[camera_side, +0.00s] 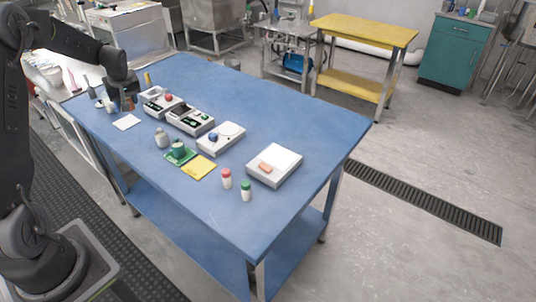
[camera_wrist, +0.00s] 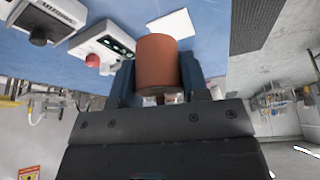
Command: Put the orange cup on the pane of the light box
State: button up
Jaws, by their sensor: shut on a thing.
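The orange cup (camera_wrist: 157,62) is between the two fingers of my gripper (camera_wrist: 158,92) in the wrist view. My gripper is shut on it. In the side view my gripper (camera_side: 124,100) is at the far left end of the blue table, and the cup is mostly hidden by the fingers there. A flat white box with a pale top pane (camera_side: 281,158), which looks like the light box, stands toward the right of the table. A small orange block or switch (camera_side: 266,167) shows on its near left side. The rest of the pane looks bare.
White devices with a red knob (camera_side: 168,97) and a blue knob (camera_side: 213,136) stand between my gripper and the box. A grey jar (camera_side: 162,138), green cup (camera_side: 178,148), yellow sheet (camera_side: 198,167), red-capped bottle (camera_side: 226,178) and green-capped bottle (camera_side: 246,191) stand nearer. A white square (camera_side: 127,122) lies by my gripper.

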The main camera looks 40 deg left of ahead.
jog(key=w+d+r+m+t, duration=0.1)
jog(key=w+d+m, duration=0.2)
jog(key=w+d, duration=0.35)
jog(key=w+d+m+t, duration=0.15)
jog(key=w+d, duration=0.25)
jog(key=d, duration=0.5)
jog(key=m+h, duration=0.3)
jog(key=m, duration=0.3)
send_over(280, 153)
jog(key=s, duration=0.2)
jog(key=x, duration=0.2)
jog(key=s+x, duration=0.1)
jog(key=x, duration=0.1)
jog(key=shift+w+f, duration=0.1)
jog(key=shift+f, duration=0.4)
jog(key=shift+w+d+f+t+y, duration=0.25)
jog(key=shift+d+f+y, duration=0.1)
jog(key=shift+d, duration=0.1)
jog(key=shift+f, duration=1.95)
jog(key=shift+f, duration=0.1)
jog(key=shift+f, duration=0.1)
jog(key=o, duration=0.9)
jog(key=shift+o, duration=0.2)
